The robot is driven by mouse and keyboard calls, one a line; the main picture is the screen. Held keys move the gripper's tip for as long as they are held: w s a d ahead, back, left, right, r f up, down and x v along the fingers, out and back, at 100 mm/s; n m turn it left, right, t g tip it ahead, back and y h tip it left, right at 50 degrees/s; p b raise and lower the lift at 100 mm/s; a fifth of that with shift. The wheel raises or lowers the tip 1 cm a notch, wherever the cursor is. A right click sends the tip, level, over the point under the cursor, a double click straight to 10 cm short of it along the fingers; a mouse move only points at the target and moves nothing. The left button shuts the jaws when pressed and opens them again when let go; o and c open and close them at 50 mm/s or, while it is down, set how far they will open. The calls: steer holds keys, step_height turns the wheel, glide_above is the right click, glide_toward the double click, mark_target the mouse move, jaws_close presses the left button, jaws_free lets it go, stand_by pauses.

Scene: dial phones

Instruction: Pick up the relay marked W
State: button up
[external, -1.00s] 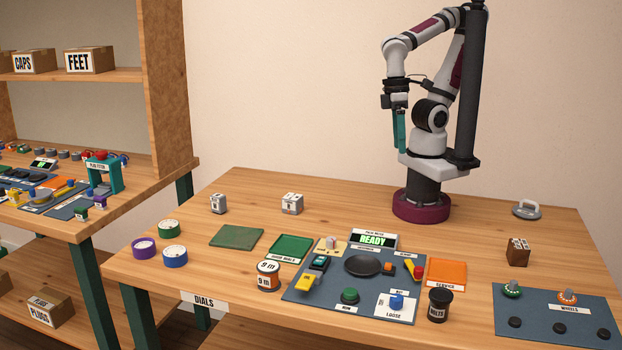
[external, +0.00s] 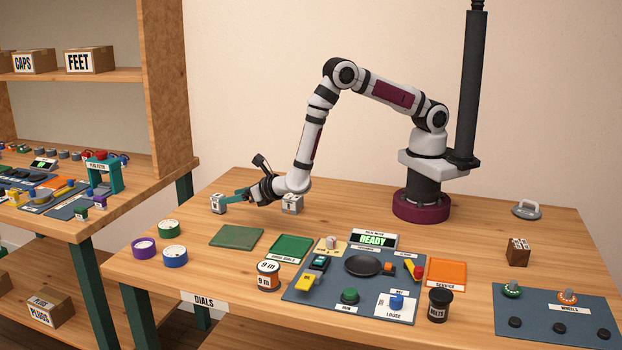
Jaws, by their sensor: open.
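A small grey-white block (external: 216,204), likely a relay, stands at the back left of the table. My gripper (external: 234,194) has teal fingers, is tilted low toward the left and is open, with its fingertips close to this block's right side. I cannot tell whether they touch it. A second pale block (external: 292,206) stands to the right, partly hidden by my arm. A brown block with a pale top (external: 517,252) stands at the right. The marks on the blocks are too small to read, so I cannot tell which one bears W.
Green (external: 236,237) and darker-rimmed (external: 291,249) trays lie in front of the arm. A blue-grey panel (external: 330,297) with a READY display (external: 372,240) fills the front middle. Tape rolls (external: 174,256) stand at the left. A grey handled weight (external: 526,209) lies at the back right.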

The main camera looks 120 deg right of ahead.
mark_target(211, 200)
steer(key=x, duration=1)
steer(key=shift+w+d, duration=0.1)
steer(key=shift+d, duration=0.05)
steer(key=shift+r, duration=0.1)
jaws_close()
